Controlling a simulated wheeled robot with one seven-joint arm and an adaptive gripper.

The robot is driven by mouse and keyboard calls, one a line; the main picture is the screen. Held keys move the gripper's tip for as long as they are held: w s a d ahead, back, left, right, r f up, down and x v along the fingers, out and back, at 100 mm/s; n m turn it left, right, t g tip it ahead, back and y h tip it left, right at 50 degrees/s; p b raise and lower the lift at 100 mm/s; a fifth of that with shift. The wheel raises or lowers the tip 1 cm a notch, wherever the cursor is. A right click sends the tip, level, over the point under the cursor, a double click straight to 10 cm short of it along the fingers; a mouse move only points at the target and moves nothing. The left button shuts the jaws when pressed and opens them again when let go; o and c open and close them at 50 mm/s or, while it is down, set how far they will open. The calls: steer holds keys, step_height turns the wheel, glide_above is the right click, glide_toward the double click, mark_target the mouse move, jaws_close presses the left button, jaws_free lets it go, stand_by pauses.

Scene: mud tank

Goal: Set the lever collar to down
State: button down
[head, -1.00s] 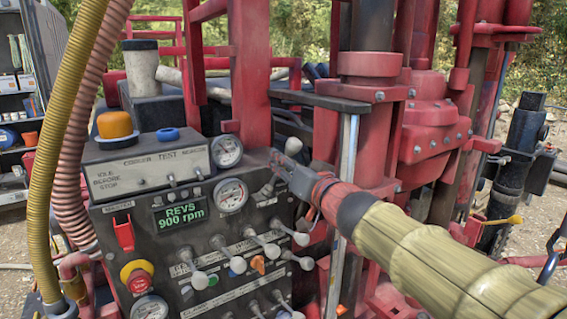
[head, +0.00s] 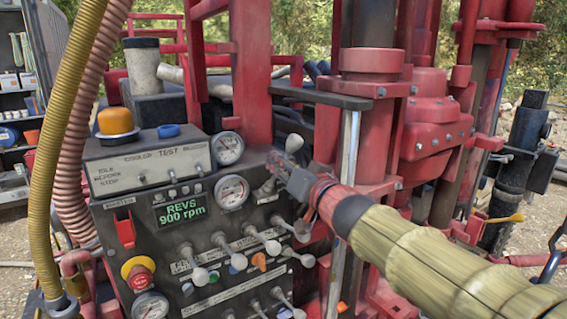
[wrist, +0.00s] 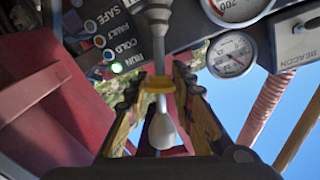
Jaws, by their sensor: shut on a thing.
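In the wrist view a lever with a grey shaft and pale knob (wrist: 162,131) runs down between my fingers. A yellow collar (wrist: 158,84) sits around its shaft, above the knob in the picture. My gripper (wrist: 157,88) has a yellow-padded finger on each side and is shut on the collar; the exact contact is hard to see. In the head view my gripper (head: 285,170) is at the upper right of the control panel (head: 130,225), with a pale knob (head: 293,143) just above it. The collar is hidden there.
Several pale-knobbed levers (head: 272,247) stick out of the panel just below my gripper. A red mast column (head: 370,130) stands close on the right. Hoses (head: 62,140) hang at the left. A green lamp (wrist: 117,67) glows beside RUN.

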steer(key=c, duration=1.6)
jaws_free()
steer(key=shift+f, duration=0.35)
steer(key=shift+c, duration=0.2)
steer(key=shift+o, duration=0.9)
steer(key=shift+a, duration=0.2)
steer(key=shift+r, duration=0.1)
steer(key=shift+d, duration=0.15)
steer(key=v, duration=1.2)
